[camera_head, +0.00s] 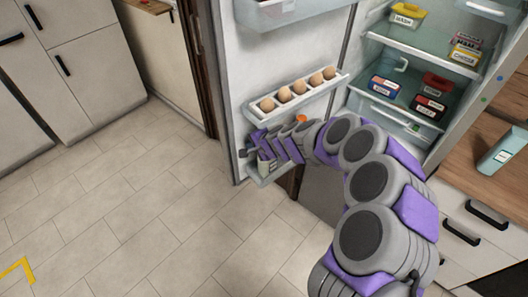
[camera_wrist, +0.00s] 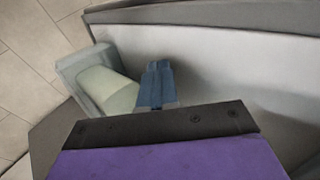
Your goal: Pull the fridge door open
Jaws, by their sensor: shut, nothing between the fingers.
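The fridge door (camera_head: 262,62) stands wide open at the left of the fridge interior (camera_head: 412,70), its inner side facing my body camera. My arm reaches across the opening to the door's inner side. My gripper (camera_head: 246,152) is at the lower door bin (camera_head: 268,176), near the door's free edge, and partly hides that bin. In the wrist view its blue-grey fingers (camera_wrist: 157,84) are shut and empty, close to a pale panel (camera_wrist: 235,65). A pale rounded item (camera_wrist: 104,90) lies left of the fingers. Contact with the door cannot be told. The door's outer handle is hidden.
An egg rack (camera_head: 295,93) with several eggs sits on the door above my gripper. Labelled boxes (camera_head: 384,86) stand on the fridge shelves. A wooden counter (camera_head: 490,140) with drawers is at right.

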